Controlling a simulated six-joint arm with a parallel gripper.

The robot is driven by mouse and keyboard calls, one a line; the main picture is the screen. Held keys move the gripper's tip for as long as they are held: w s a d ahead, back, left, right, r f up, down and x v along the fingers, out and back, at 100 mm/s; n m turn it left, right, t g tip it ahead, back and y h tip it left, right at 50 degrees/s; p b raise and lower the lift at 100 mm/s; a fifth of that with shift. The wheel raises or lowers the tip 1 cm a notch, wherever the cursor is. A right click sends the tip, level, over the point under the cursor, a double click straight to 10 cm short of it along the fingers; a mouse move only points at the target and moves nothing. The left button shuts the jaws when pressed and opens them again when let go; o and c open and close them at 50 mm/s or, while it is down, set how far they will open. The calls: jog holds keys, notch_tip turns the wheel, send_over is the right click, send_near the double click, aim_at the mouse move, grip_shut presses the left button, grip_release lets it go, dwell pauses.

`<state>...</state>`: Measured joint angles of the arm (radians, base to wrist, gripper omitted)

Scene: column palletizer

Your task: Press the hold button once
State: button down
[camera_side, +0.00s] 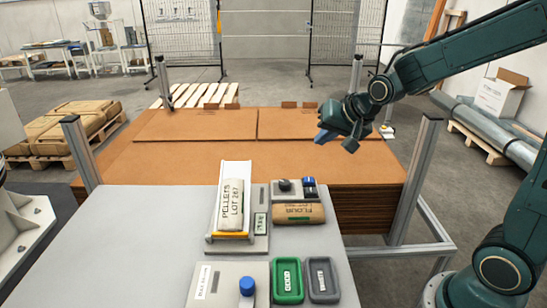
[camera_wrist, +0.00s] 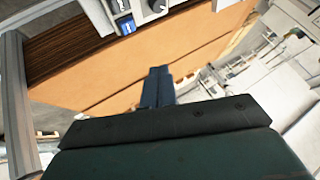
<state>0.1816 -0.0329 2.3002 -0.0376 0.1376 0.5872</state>
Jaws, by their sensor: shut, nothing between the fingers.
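My gripper (camera_side: 324,136) hangs at the right over the brown cardboard stack, high and apart from the panels; its shut, empty fingers also show in the wrist view (camera_wrist: 158,88). A blue round button (camera_side: 247,286) stands on a pale panel (camera_side: 222,289) at the front of the grey table. A small control box (camera_side: 291,190) farther back carries a dark knob (camera_side: 285,185) and a blue part (camera_side: 309,188); the blue part (camera_wrist: 124,24) and knob (camera_wrist: 157,5) show at the top of the wrist view. No readable label tells which is the hold button.
A white pellets bag (camera_side: 231,205) lies on a chute, beside a brown flour bag (camera_side: 299,214). Green (camera_side: 287,281) and grey (camera_side: 322,280) trays lie at the front. Metal posts (camera_side: 414,180) stand around the cardboard stack (camera_side: 190,160). The left of the grey table (camera_side: 130,240) is clear.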

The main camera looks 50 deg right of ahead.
jog(key=m, duration=0.2)
send_over(311, 181)
jog(key=shift+d+f+t, duration=0.1)
jog(key=shift+f+t, duration=0.2)
jog(key=shift+f, duration=1.35)
jog(key=shift+f, duration=0.2)
jog(key=shift+f, duration=4.2)
jog(key=shift+f, duration=0.95)
jog(key=shift+r, duration=0.9)
jog(key=shift+r, duration=0.1)
